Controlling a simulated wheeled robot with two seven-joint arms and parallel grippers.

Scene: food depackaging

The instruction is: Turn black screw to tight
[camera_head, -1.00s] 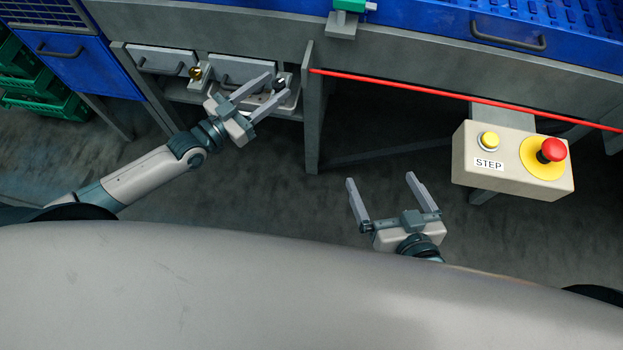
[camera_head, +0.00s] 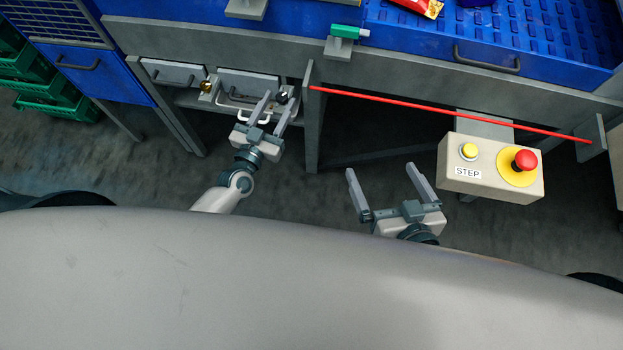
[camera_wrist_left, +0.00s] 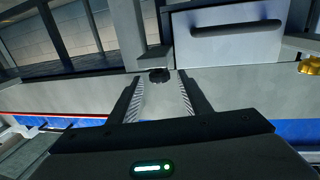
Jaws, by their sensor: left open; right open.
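The black screw (camera_head: 281,97) sits at the right end of the small drawer unit under the bench. In the left wrist view the black screw (camera_wrist_left: 159,76) shows straight ahead, between and beyond the fingertips. My left gripper (camera_head: 274,107) is open, its fingers pointing at the screw; in the wrist view the open fingers (camera_wrist_left: 158,90) look apart from it, though the exact gap is hard to judge. My right gripper (camera_head: 382,180) is open and empty, over the floor below the red bar.
A brass screw (camera_head: 207,86) sits left of the black one, by grey drawers (camera_head: 248,84). A grey post (camera_head: 312,120) stands just right of my left gripper. A red bar (camera_head: 440,113) and a STEP button box (camera_head: 490,168) are to the right.

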